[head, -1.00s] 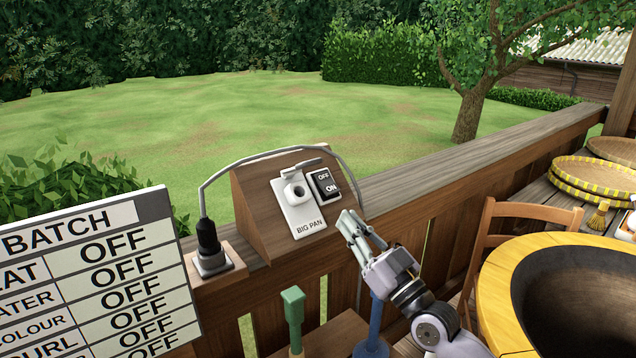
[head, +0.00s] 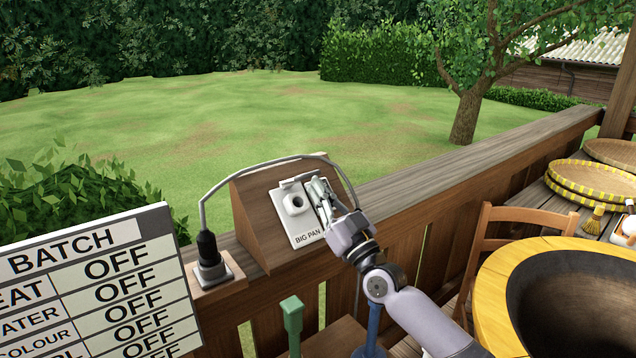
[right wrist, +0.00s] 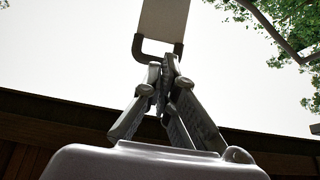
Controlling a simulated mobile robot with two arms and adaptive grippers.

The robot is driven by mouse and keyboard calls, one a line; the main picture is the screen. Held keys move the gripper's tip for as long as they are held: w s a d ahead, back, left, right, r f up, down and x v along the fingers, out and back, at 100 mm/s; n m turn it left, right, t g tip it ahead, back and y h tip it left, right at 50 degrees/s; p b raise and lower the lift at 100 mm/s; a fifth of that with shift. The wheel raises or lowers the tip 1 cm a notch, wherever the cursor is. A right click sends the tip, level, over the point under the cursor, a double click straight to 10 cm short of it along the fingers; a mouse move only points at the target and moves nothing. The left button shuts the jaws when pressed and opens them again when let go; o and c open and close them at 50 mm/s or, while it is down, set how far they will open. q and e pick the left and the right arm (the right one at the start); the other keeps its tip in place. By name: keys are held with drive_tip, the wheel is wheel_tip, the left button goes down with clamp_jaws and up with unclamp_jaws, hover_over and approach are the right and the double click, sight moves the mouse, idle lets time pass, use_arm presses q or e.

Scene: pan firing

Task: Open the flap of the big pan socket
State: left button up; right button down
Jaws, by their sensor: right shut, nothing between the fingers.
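The big pan socket (head: 296,204) is a white plate with a round outlet, on the sloping face of a wooden box. Its flap (head: 293,182) stands up at the top edge of the plate, and the outlet is uncovered. In the right wrist view the flap (right wrist: 165,20) is a pale panel with a dark loop handle at its lower end. My right gripper (head: 320,190) is shut and empty at the right side of the socket, covering the OFF/ON switch. In the right wrist view its fingertips (right wrist: 164,70) are just below the loop; contact is unclear. My left gripper is out of view.
A black plug (head: 208,247) sits left of the box, with a grey cable (head: 255,166) arching over it. A BATCH board (head: 90,270) is at lower left. A wooden railing (head: 450,165) runs behind; a chair (head: 520,213) and large pan (head: 580,300) are at right.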

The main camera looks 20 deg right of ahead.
sight(314, 172)
drive_tip(key=shift+w+a+r, duration=0.15)
drive_tip(key=shift+w+r, duration=0.05)
drive_tip(key=shift+w, duration=0.2)
drive_tip(key=shift+r, duration=0.1)
drive_tip(key=r, duration=0.1)
drive_tip(key=r+p, duration=0.1)
drive_tip(key=w+r+p, duration=0.1)
drive_tip(key=shift+w+a, duration=0.1)
drive_tip(key=shift+a, duration=0.15)
drive_tip(key=shift+f, duration=0.15)
